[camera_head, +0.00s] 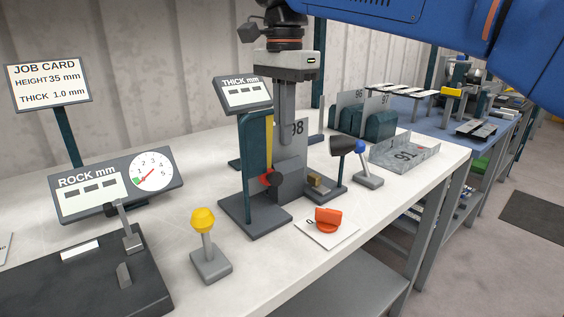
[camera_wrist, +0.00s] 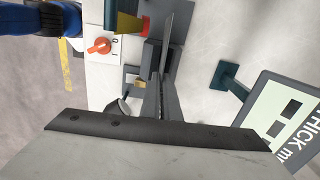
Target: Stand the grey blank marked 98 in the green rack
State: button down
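The grey blank marked 98 (camera_head: 294,160) stands upright in the thickness gauge (camera_head: 240,212) on the white bench. In the wrist view the blank (camera_wrist: 168,45) shows edge-on as a thin plate. My gripper (camera_head: 285,138) reaches straight down from above onto the blank. In the wrist view its fingers (camera_wrist: 160,100) lie close on either side of the plate and look shut on it. The green rack (camera_head: 381,125) is behind and to the right, with blanks 96 (camera_head: 347,107) and 97 (camera_head: 386,103) standing in it. Its slots are partly hidden.
A grey tray marked 91 (camera_head: 425,160) lies near the bench's right edge. A black-headed lamp-like stand (camera_head: 345,147), an orange switch (camera_head: 327,220) and a yellow button post (camera_head: 204,222) stand around the gauge. The ROCK gauge (camera_head: 118,182) and job card (camera_head: 47,82) are left.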

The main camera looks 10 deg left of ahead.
jog(key=shift+r, duration=4.7)
